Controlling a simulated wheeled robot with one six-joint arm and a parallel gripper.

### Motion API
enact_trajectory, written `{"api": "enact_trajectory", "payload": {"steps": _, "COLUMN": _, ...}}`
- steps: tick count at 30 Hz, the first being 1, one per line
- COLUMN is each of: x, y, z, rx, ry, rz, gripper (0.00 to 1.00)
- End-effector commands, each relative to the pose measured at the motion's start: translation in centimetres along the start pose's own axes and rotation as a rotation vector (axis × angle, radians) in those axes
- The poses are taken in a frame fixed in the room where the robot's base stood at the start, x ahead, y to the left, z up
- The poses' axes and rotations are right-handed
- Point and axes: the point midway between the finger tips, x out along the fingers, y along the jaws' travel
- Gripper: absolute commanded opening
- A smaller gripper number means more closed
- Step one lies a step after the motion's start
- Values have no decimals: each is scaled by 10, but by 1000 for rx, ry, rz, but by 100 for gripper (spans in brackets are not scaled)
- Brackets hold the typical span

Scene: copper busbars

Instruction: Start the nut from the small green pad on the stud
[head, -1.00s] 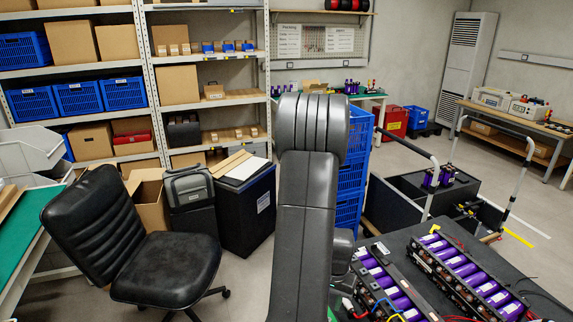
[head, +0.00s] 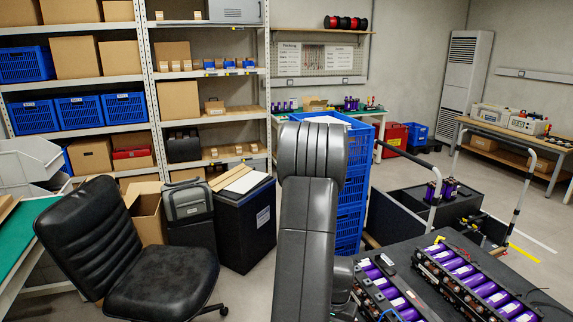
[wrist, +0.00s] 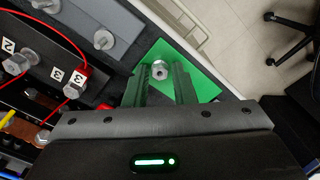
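In the wrist view, a small silvery nut (wrist: 160,70) sits over the green pad (wrist: 203,88), between the tips of my gripper (wrist: 160,76). The fingers are open, one on each side, with a gap visible between the nut and each finger. To the left, metal fasteners show by labels "2" and "3": one by the "2" (wrist: 18,63), and one with a red lead by the "3" (wrist: 72,90). Another silvery fastener (wrist: 103,40) stands on a grey plate. I cannot tell which is a bare stud. In the head view my arm hides the gripper, pad and nut.
In the wrist view, a red cable (wrist: 84,55) loops over the dark fixture left of my gripper. In the head view, purple battery modules (head: 475,285) lie on the dark bench at lower right. A black chair (head: 150,260) and stacked blue crates (head: 350,200) stand nearby.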

Motion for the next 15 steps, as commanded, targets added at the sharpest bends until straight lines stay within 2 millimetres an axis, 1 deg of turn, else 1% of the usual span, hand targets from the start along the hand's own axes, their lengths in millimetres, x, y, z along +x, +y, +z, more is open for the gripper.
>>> {"api": "enact_trajectory", "payload": {"steps": 1, "x": 0, "y": 0, "z": 0, "rx": 0, "ry": 0, "rz": 0, "gripper": 14}}
{"api": "enact_trajectory", "payload": {"steps": 3, "x": 0, "y": 0, "z": 0, "rx": 0, "ry": 0, "rz": 0, "gripper": 1}}
{"api": "enact_trajectory", "payload": {"steps": 10, "x": -1, "y": 0, "z": 0, "rx": 0, "ry": 0, "rz": 0, "gripper": 1}}
{"api": "enact_trajectory", "payload": {"steps": 15, "x": -12, "y": 0, "z": 0, "rx": 0, "ry": 1, "rz": 0, "gripper": 1}}
